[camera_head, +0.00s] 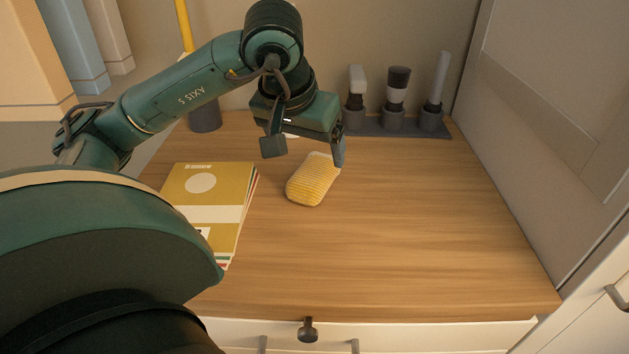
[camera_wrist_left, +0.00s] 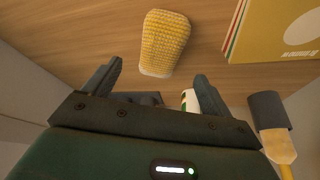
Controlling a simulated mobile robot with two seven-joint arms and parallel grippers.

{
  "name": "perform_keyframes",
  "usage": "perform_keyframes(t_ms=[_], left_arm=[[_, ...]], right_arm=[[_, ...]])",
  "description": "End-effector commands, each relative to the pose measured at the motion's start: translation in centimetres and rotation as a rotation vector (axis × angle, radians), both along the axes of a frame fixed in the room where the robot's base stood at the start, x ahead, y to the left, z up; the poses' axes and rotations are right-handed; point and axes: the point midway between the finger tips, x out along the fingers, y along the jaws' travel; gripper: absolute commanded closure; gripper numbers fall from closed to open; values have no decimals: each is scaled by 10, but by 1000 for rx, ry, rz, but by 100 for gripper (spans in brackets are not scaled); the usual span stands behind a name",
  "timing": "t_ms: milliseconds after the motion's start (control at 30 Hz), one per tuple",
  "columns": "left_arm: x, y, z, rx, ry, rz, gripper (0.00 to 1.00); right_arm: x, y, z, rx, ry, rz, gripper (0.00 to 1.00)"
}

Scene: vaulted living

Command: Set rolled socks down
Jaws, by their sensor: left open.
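The rolled socks (camera_head: 313,182) are a yellow, ribbed, knitted bundle lying on the wooden top. My left gripper (camera_head: 306,151) is open just behind the socks, its fingers spread and pointing down. In the left wrist view the socks (camera_wrist_left: 163,43) lie beyond the two fingertips (camera_wrist_left: 157,72) of this gripper, with a visible gap and nothing between the fingers touching them. The right gripper is not in view.
The wooden top (camera_head: 400,230) is clear at the front and right. A stack of yellow booklets (camera_head: 205,185) lies left of the socks. A dark rack (camera_head: 393,125) with several brushes stands at the back right, and a dark cup (camera_head: 205,116) holds a yellow stick behind the booklets.

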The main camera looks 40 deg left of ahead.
Motion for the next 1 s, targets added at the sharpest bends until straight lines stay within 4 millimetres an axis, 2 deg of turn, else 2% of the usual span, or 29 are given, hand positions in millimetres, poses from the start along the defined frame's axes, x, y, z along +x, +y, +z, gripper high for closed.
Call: perform_keyframes(t_ms=[33,267,600,867,1000], left_arm=[[3,1,-10,-1,3,2,15],[9,3,-24,-1,1,1,15],[26,8,-65,-2,1,1,15],[28,9,-68,0,-1,1,15],[28,9,-67,0,-1,1,25]], right_arm=[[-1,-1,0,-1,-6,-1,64],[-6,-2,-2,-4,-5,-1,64],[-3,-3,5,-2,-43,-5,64],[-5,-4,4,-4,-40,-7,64],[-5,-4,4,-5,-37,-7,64]])
